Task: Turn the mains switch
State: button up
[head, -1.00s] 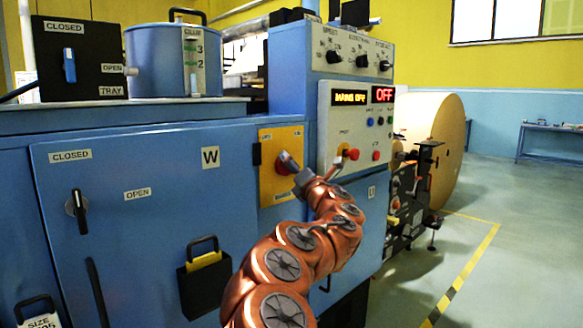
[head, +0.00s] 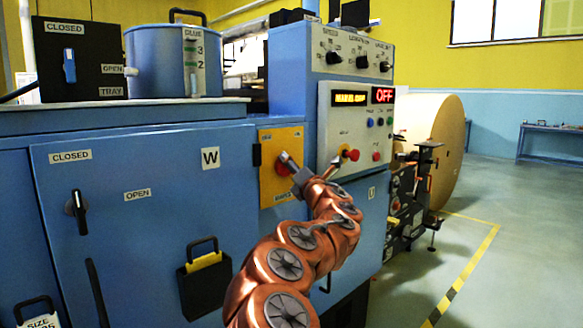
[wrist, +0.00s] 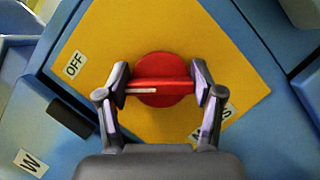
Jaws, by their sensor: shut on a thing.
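The mains switch (wrist: 163,68) is a round red knob with a raised bar across it, on a yellow plate (wrist: 160,25). A pale mark shows on the left part of the bar in the wrist view. My gripper (wrist: 163,84) has one finger at each end of the bar and is shut on it. An OFF label (wrist: 74,65) lies to the upper left of the knob. Another label at the lower right is partly hidden by a finger. In the head view, my gripper (head: 290,167) reaches the yellow plate (head: 268,136) and covers much of the switch.
The control panel (head: 349,125) beside the plate has small buttons, a red knob (head: 350,155) close to my arm, and a lit red OFF display (head: 383,95). A blue cabinet door (head: 120,240) with a black handle is at the left. Open floor lies at the right.

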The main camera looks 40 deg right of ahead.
jog(key=shift+c, duration=0.6)
